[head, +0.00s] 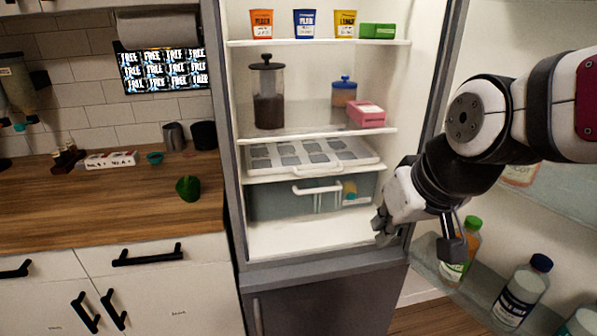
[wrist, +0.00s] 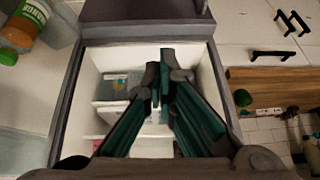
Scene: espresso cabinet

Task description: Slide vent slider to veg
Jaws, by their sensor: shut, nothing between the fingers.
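The open fridge (head: 398,150) has a grey translucent drawer (head: 275,203) low inside, with a white handle (head: 317,188) across its front. A small blue-and-yellow item (head: 349,190) shows at the drawer's right end, above a short white bar. I cannot make out which part is the vent slider or read any veg mark. My gripper (head: 380,230) is at the fridge's lower right, in front of the drawer's right side and apart from it. In the wrist view my gripper (wrist: 165,77) is shut and empty, pointing into the fridge. Its fingers hide part of the drawer area.
A tray of grey squares (head: 310,158) is on the shelf above the drawer. The open door on the right holds bottles, including one with a green cap (head: 470,232). The fridge floor (head: 300,235) below the drawer is bare. A wooden counter (head: 90,215) stands left.

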